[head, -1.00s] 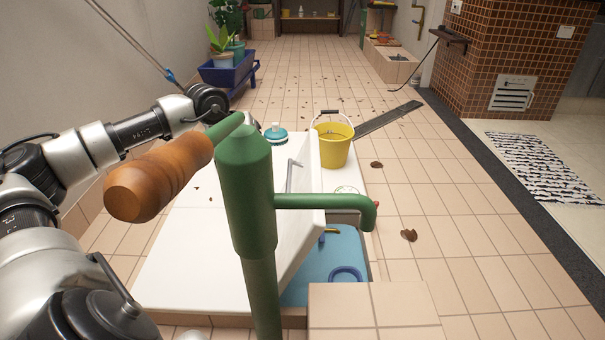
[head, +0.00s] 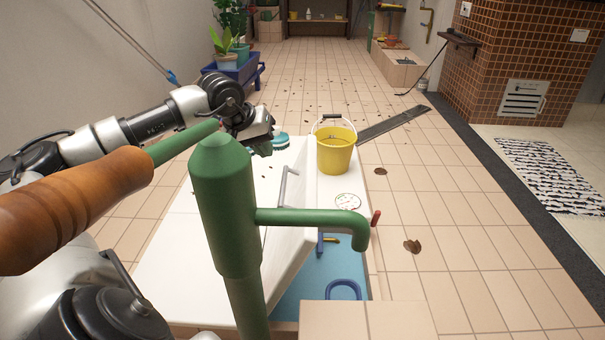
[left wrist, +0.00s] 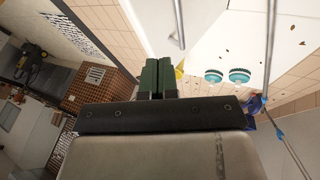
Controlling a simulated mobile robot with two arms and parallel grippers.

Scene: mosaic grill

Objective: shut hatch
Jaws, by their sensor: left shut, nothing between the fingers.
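The hatch (head: 286,225) is a white panel with a grey bar handle (head: 283,183). It stands open and tilted beside a blue-lined compartment (head: 300,290) in the white top. My left gripper (head: 262,143) is above the far left part of the top, beyond the handle and apart from the hatch. Its green fingers (left wrist: 157,78) are shut and empty in the left wrist view, where the bar handle (left wrist: 177,25) also shows beyond them. The green pump hides part of the hatch and top. My right gripper is not in view.
A green pump (head: 225,205) with a wooden handle (head: 75,205) stands close in front. A yellow bucket (head: 335,152) stands at the far end of the top. A teal brush (head: 281,141) lies near my left gripper. The tiled floor to the right is mostly clear.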

